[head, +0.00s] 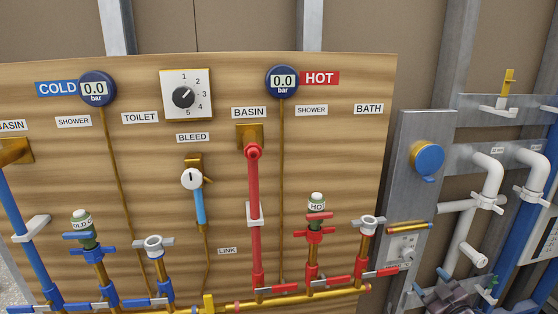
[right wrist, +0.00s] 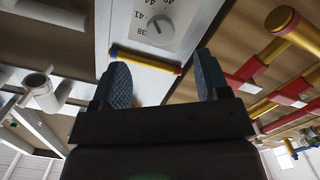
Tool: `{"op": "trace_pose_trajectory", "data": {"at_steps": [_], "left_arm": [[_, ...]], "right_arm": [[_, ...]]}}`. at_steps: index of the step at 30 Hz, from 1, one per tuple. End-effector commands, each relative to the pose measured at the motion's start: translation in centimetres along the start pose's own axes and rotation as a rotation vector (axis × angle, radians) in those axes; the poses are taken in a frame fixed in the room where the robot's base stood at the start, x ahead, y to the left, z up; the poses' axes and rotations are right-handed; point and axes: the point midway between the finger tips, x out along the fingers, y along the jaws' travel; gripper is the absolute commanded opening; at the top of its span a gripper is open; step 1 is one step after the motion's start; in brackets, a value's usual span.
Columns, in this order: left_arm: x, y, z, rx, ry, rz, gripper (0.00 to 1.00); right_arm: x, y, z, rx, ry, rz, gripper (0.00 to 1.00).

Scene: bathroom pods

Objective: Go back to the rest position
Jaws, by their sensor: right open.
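My right gripper (right wrist: 160,64) shows in the right wrist view with its two blue-padded fingers spread wide apart and nothing held between them. A short blue, yellow and red bar (right wrist: 146,61) lies across the view just beyond the fingertips, in front of a pale dial plate (right wrist: 140,25). I cannot tell whether the fingers touch the bar. In the head view the same bar (head: 408,227) is at the right edge of the wooden board, above the dial plate (head: 402,249). I cannot make out the right gripper clearly in the head view. My left gripper is not in view.
The wooden board (head: 350,150) carries blue and red pipes, valves, two gauges reading 0.0 and a selector dial (head: 187,94). To its right, a grey metal frame (head: 415,130) holds white pipes (head: 487,185) and a blue round cap (head: 427,157). Pipework crowds the lower edge.

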Motion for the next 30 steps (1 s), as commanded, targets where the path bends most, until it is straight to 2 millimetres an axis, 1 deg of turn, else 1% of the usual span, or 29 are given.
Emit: {"op": "trace_pose_trajectory", "data": {"at_steps": [2,3,5,8,11,14,15,17,18,20,21,24,27,30], "left_arm": [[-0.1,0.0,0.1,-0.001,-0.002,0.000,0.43],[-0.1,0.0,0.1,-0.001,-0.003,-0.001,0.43],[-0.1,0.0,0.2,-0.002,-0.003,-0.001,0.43],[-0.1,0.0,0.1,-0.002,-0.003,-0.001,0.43],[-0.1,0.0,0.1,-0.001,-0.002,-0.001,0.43],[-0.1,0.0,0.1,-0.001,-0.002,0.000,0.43],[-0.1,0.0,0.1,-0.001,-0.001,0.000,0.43],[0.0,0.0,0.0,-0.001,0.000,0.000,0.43],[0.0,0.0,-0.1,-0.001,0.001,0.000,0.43],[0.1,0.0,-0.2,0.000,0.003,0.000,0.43],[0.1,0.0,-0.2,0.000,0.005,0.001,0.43],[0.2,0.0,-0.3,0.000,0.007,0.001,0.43],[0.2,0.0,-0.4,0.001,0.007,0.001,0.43],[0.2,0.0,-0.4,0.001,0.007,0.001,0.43]], "right_arm": [[0.3,-0.7,-1.5,0.003,-0.009,-0.008,0.69],[0.1,-1.6,-2.1,0.011,-0.020,-0.015,0.69],[-0.6,-3.1,-2.4,0.030,-0.043,-0.028,0.69],[-2.6,-6.0,-2.3,0.067,-0.090,-0.050,0.69],[-5.1,-8.9,-2.0,0.109,-0.139,-0.071,0.69],[-8.1,-11.9,-1.6,0.159,-0.194,-0.091,0.69],[-9.5,-13.1,-1.4,0.183,-0.218,-0.098,0.69],[-11.8,-14.9,-1.1,0.220,-0.258,-0.107,0.69],[-13.4,-16.0,-0.9,0.246,-0.285,-0.111,0.69],[-15.9,-17.6,-0.7,0.285,-0.324,-0.114,0.69],[-17.4,-18.5,-0.6,0.310,-0.348,-0.115,0.69],[-21.0,-20.3,-0.2,0.366,-0.398,-0.111,0.69],[-23.9,-21.7,0.6,0.409,-0.447,-0.104,0.69],[-26.1,-22.6,1.7,0.431,-0.493,-0.101,0.69]]}}
